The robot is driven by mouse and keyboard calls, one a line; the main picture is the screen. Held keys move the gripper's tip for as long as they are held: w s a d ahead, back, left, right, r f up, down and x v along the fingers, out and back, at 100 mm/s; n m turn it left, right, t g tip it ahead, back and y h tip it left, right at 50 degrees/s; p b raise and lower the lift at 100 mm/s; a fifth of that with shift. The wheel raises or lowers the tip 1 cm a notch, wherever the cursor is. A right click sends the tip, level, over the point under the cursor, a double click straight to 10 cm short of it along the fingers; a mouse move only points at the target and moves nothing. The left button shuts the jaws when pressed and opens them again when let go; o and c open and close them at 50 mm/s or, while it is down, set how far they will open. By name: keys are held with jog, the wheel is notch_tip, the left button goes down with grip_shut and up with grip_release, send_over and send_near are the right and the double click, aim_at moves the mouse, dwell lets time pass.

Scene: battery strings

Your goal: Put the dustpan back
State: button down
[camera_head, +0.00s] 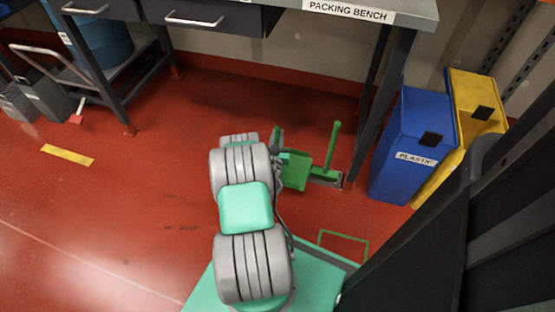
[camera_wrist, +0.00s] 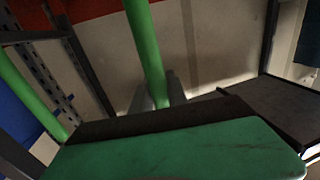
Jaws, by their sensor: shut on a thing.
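The green dustpan (camera_head: 297,172) shows in the head view just right of my arm's end, low in front of the packing bench. In the head view my arm mostly hides the gripper. A second green upright post (camera_head: 333,145) stands right of the pan; I cannot tell whether it belongs to the dustpan. A green outlined rectangle (camera_head: 343,238) is on the floor nearer me, partly hidden by my base.
The packing bench (camera_head: 400,12) stands behind, with a dark leg (camera_head: 383,110) close to the dustpan. A blue plastic bin (camera_head: 405,150) and a yellow bin (camera_head: 470,115) stand at right. A trolley (camera_head: 60,70) stands at left.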

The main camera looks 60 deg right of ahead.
jog(key=w+d+f+b, duration=0.9)
jog(key=f+b, duration=0.1)
jog(key=f, duration=0.3)
jog(key=shift+w+d, duration=0.15)
jog(key=shift+w, duration=0.25)
jog(key=c, duration=1.3)
grip_release()
jog(key=shift+r, duration=0.1)
